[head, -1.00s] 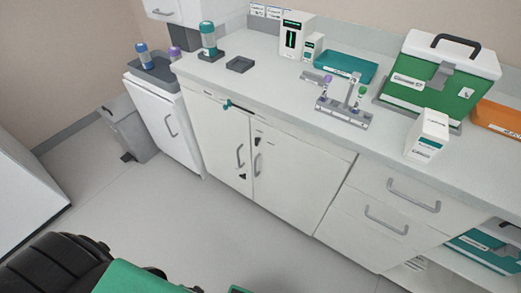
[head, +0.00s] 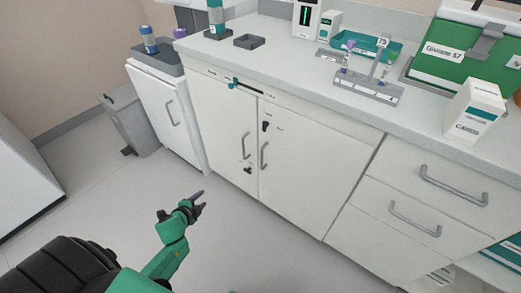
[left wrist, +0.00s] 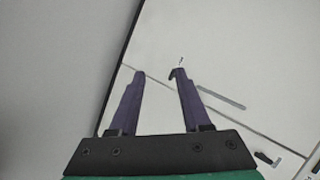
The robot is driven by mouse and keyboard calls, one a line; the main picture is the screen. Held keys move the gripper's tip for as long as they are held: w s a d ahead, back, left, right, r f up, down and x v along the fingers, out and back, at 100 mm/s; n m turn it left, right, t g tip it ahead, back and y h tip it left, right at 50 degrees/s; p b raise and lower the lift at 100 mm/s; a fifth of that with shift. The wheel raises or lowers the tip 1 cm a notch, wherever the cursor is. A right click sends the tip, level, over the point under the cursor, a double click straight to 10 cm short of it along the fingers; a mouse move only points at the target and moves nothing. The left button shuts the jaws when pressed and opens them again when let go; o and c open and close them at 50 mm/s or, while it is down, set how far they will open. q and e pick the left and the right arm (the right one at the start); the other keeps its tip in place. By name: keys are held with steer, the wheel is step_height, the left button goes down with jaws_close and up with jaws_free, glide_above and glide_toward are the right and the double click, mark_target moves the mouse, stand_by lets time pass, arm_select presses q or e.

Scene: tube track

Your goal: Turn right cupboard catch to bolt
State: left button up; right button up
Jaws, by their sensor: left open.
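The right cupboard door (head: 310,160) is closed, with a small black catch (head: 265,126) near its upper left edge. In the head view the catch looks roughly upright; its small labels are too small to read. A second small dark catch (head: 248,170) is lower on the left cupboard door (head: 222,125). My left gripper (head: 201,200) is open and empty, in front of and below the left door, apart from both catches. In the left wrist view its purple fingers (left wrist: 157,75) are spread before the white cupboard front. My right gripper is not in view.
Grey bar handles (head: 264,156) stand out from the doors. A teal knob (head: 233,83) sits on a slide above them. The counter above holds a tube rack (head: 368,88), a white box (head: 474,108) and a green case (head: 455,62). The floor before the cupboard is clear.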

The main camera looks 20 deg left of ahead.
arm_select(q)
steer(key=w+d+r+m+t+h+b, duration=0.2)
steer(key=w+r+m+t+b, duration=0.3)
steer(key=w+r+m+b, duration=0.5)
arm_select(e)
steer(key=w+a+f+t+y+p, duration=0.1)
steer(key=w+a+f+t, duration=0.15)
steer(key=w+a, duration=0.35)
arm_select(q)
steer(key=d+r+m+t+h+b, duration=0.2)
steer(key=d+r+m+b, duration=0.2)
steer(key=r+m, duration=0.35)
steer(key=m+h+b, duration=0.2)
steer(key=m, duration=0.6)
glide_toward(263, 127)
steer(key=b+x, duration=0.1)
steer(key=x, duration=0.6)
steer(key=shift+w, duration=0.35)
steer(key=shift+w+d, duration=0.15)
steer(key=shift+w, duration=0.15)
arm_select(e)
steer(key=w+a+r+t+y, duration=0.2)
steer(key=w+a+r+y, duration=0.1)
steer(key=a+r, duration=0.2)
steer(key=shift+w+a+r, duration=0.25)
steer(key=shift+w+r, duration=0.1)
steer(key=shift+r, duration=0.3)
arm_select(q)
steer(key=shift+r, duration=0.1)
steer(key=shift+c, duration=0.3)
